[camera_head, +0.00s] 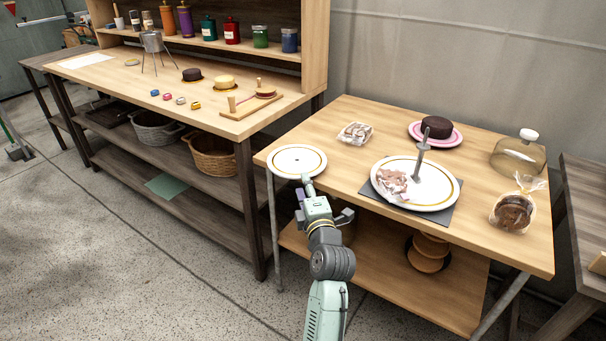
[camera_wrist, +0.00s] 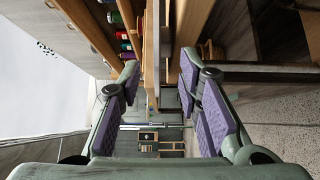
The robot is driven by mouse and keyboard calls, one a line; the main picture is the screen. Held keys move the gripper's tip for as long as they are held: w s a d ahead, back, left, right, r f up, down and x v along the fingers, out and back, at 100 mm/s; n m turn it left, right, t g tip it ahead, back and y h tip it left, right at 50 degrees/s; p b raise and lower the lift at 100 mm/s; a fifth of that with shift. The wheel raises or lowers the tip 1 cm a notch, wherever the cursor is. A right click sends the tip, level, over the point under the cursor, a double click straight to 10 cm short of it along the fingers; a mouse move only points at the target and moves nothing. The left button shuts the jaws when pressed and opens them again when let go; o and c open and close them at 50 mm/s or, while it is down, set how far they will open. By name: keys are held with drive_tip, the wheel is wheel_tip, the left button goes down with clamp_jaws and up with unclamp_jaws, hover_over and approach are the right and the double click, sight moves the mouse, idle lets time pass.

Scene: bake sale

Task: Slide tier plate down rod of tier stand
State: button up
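The tier plate (camera_head: 283,161), a white disc with a gold ring, lies flat at the left front corner of the right table. The tier stand has an upright grey rod (camera_head: 422,158) rising from a wide white base plate (camera_head: 428,192) on a dark mat. Crumpled pinkish-brown paper lies on that base plate, left of the rod. My gripper (camera_head: 309,186) is at the table's front edge, just in front of the tier plate. In the wrist view my gripper (camera_wrist: 158,80) has its purple-padded fingers apart, with a thin edge-on strip beyond them. Contact with the plate cannot be told.
The table (camera_head: 345,187) also holds a wrapped packet (camera_head: 355,133), a dark cake (camera_head: 437,127) on a pink plate, a glass dome (camera_head: 518,155) and a bagged item (camera_head: 513,210). A long workbench (camera_head: 215,105) stands left. The tabletop between tier plate and stand is clear.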

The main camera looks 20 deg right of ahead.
drive_tip(key=shift+w+d+b, duration=0.15)
drive_tip(key=shift+w+b, duration=0.4)
drive_tip(key=shift+w, duration=0.7)
drive_tip(key=shift+f, duration=0.15)
clamp_jaws()
idle(0.7)
wheel_tip(320, 180, up, 3)
drive_tip(key=shift+f+p, duration=0.15)
drive_tip(key=shift+p, duration=0.45)
drive_tip(key=s+a+r, duration=0.1)
drive_tip(key=s+r, duration=0.1)
drive_tip(key=s, duration=0.5)
drive_tip(key=s+r, duration=0.3)
drive_tip(key=s, duration=0.4)
drive_tip(key=shift+a, duration=0.35)
drive_tip(key=shift+s, duration=0.1)
